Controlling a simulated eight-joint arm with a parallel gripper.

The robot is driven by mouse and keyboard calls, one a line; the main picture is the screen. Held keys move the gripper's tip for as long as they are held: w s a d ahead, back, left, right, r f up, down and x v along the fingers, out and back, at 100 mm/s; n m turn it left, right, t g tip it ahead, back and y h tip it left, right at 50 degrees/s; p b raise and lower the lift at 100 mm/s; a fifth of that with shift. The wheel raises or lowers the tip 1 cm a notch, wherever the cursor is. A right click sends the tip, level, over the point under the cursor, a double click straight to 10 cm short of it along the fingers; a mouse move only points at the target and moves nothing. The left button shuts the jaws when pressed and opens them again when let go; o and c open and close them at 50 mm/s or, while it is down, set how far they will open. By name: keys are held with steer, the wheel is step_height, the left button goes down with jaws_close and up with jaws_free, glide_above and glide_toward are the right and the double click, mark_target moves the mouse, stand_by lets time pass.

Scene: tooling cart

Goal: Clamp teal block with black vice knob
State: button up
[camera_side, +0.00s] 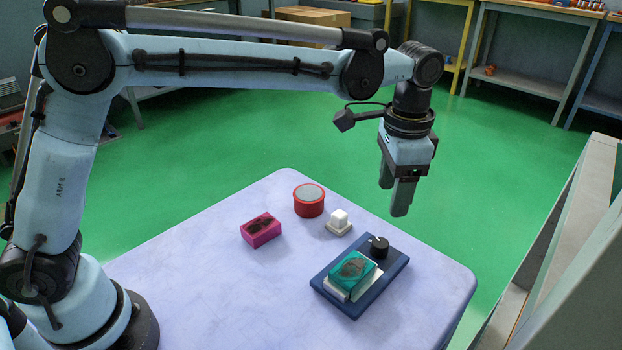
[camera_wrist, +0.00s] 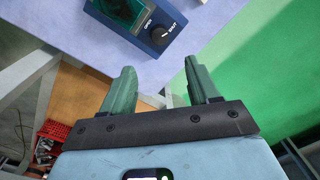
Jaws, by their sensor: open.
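A grey shelf frame (camera_side: 570,250) rises at the right. The table's left half is mostly clear.

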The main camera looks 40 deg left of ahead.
mark_target(381, 242)
stand_by(0.3)
steer(key=f+n, duration=0.2)
steer(key=f, duration=0.2)
steer(key=f+n, duration=0.2)
steer(key=f, duration=0.2)
steer(key=f+n, duration=0.2)
steer(key=f, duration=0.1)
steer(key=shift+w+a+f, duration=0.1)
steer(key=shift+a+f, duration=0.15)
steer(key=shift+f, duration=0.15)
steer(key=c, duration=1)
steer(key=shift+m, duration=0.8)
steer(key=shift+c, duration=0.2)
